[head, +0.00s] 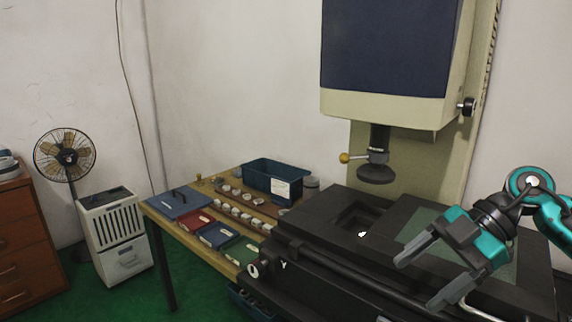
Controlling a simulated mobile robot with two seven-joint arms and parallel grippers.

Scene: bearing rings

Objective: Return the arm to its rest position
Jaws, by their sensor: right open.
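My right gripper (415,276) comes in from the right, over the front right part of the black machine table (322,214). Its two grey fingers are apart and point to the lower left, with nothing between them. The teal and black wrist behind it is raised above the glass plate. My left gripper is not in view. A small bright piece (362,234) lies at the recess in the machine table; it is too small to make out.
The machine's column and head (390,105) stand behind the table, with a round probe (376,174) hanging down. A wooden table (188,243) at left holds a blue bin (258,178), rows of rings (238,213) and coloured trays (194,220). A fan (65,155) stands far left.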

